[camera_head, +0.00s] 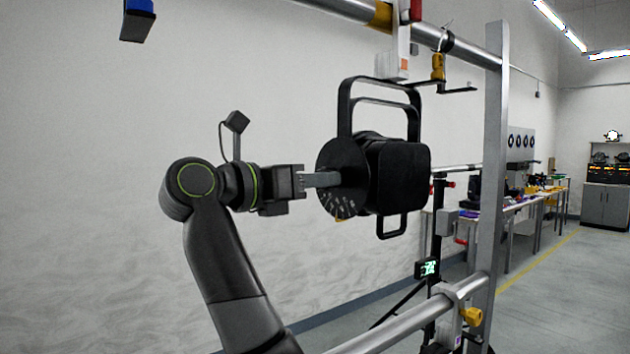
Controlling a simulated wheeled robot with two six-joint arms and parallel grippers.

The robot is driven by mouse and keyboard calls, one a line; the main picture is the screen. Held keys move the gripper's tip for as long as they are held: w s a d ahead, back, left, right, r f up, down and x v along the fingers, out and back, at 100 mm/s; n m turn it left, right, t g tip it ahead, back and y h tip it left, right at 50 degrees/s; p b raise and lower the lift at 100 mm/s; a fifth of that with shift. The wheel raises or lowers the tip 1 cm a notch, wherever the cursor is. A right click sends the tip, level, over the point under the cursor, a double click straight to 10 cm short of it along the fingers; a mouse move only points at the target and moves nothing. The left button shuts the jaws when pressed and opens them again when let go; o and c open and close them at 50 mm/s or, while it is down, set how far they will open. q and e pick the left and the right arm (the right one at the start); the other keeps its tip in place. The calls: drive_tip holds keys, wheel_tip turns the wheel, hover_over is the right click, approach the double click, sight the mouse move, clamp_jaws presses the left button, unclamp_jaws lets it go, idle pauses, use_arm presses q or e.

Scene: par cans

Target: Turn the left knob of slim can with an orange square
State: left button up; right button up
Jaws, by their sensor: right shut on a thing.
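The black slim can (398,178) hangs by its yoke (380,92) from the overhead pipe. A small orange square (404,63) shows on the pale clamp block above it. A round dark disc (337,160) with white scale marks is on the can's left side.
A metal upright (491,180) stands right of the can, with the overhead pipe (460,47) and a lower rail (412,312) joined to it. A yellow clamp (438,67) hangs nearby. Benches (535,205) stand far right. The wall side at left is clear.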

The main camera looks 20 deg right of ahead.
drive_tip(key=shift+c, duration=0.4)
drive_tip(key=shift+n+p, duration=7.5)
drive_tip(key=shift+p, duration=1.55)
drive_tip(key=o, duration=1)
